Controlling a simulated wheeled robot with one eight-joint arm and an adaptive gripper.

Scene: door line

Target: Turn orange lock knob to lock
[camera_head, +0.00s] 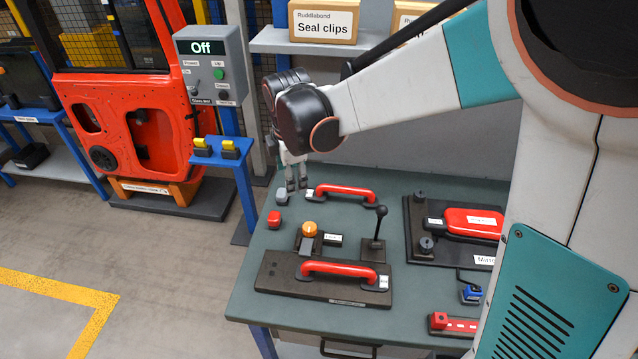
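The orange lock knob (309,229) sits on a small dark block with a sloping grey lever or plate below it, at the rear left of a dark fixture plate (276,274) on the green bench.
A red handle (338,270) on the plate stands in front of the knob, and a black ball-topped lever (378,230) to its right. Another red handle (345,192) lies behind.

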